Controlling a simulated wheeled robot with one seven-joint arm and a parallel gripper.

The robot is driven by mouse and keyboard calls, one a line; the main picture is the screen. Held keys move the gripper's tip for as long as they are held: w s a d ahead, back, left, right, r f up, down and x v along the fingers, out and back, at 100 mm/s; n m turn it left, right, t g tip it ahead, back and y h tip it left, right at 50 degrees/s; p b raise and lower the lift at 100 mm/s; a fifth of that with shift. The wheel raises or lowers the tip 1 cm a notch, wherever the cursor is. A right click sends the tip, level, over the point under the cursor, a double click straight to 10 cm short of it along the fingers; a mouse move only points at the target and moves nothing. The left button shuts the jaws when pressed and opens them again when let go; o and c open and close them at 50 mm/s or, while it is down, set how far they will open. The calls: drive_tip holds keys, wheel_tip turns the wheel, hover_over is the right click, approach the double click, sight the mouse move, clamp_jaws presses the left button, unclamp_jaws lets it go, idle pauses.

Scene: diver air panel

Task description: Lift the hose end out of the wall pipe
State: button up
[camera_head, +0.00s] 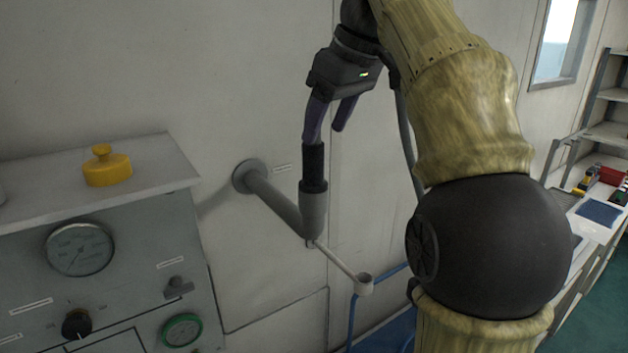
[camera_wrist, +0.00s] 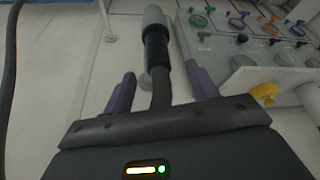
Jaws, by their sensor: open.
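The wall pipe (camera_head: 272,200) sticks out from a round flange on the pale wall and ends in a grey upright piece. The hose end (camera_head: 313,165), with a black sleeve, stands upright in line with that piece; how deep it sits is hidden. In the wrist view the black sleeve of the hose end (camera_wrist: 155,48) shows ahead, with the dark hose running back between my fingers. My gripper (camera_head: 326,134) is open above the sleeve, with purple fingers pointing down. In the wrist view my gripper (camera_wrist: 161,72) has one finger on each side of the hose, with visible gaps.
A thin arm with a small ring holder (camera_head: 365,286) extends right from below the pipe. The gauge panel (camera_head: 130,240) stands at the left, with a yellow cap (camera_head: 107,168) on its top ledge. A bench and shelves (camera_head: 605,130) are at the far right.

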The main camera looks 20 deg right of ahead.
sight(319, 144)
drive_tip(key=x, duration=0.4)
idle(0.3)
drive_tip(key=shift+w+p+x, duration=0.2)
drive_tip(key=shift+p+x, duration=0.2)
drive_tip(key=shift+x, duration=0.95)
drive_tip(key=shift+w+p+x, duration=0.2)
drive_tip(key=shift+p+x, duration=0.15)
drive_tip(key=shift+x, duration=1)
drive_tip(key=shift+s+d+r, duration=0.1)
drive_tip(key=shift+d, duration=0.1)
drive_tip(key=shift+a, duration=0.15)
drive_tip(key=shift+s, duration=0.15)
drive_tip(key=c, duration=1)
drive_tip(key=shift+c, duration=0.7)
